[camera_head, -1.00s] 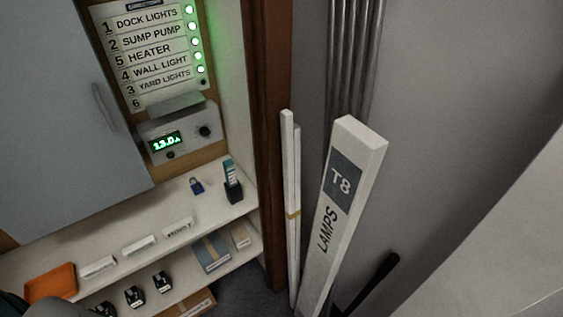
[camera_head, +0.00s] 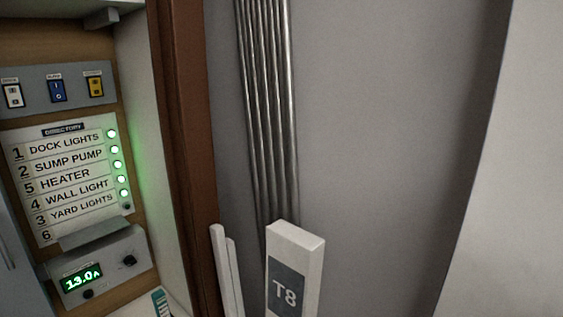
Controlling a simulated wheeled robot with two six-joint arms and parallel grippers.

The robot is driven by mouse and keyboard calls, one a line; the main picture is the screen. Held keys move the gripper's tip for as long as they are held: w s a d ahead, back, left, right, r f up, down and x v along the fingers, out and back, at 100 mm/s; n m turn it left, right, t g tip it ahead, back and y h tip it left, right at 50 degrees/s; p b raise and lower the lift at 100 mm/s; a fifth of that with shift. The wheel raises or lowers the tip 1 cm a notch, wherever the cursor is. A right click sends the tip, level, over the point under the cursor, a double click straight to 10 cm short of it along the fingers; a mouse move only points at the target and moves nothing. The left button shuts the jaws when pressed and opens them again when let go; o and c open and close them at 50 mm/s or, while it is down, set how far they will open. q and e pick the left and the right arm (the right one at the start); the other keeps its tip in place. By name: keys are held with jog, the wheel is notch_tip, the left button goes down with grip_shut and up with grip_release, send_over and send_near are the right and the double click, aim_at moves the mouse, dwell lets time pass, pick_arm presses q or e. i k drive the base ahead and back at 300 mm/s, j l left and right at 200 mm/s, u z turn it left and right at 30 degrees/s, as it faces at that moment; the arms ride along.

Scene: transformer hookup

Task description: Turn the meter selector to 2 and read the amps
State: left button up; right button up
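The meter (camera_head: 100,268) is a grey box at the lower left of the head view, under the directory card. Its green display (camera_head: 82,279) reads 13.0 A. The selector knob (camera_head: 130,261) is a dark knob on the right of the meter's face; its setting is too small to read. A second dark knob or button (camera_head: 88,294) sits below the display. The directory card (camera_head: 70,180) lists dock lights, sump pump, heater, wall light and yard lights, with a blank line at 6. Neither gripper is in view.
Above the card is a panel with three switches (camera_head: 57,91). Several green lamps (camera_head: 116,150) glow beside the card. A brown post (camera_head: 187,130) borders the cabinet. Right of it stand metal pipes (camera_head: 265,100), white tubes (camera_head: 227,265) and a T8 lamp box (camera_head: 296,250). A grey door edge shows far left.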

aim_at(129, 259)
jog(key=u, duration=1.3)
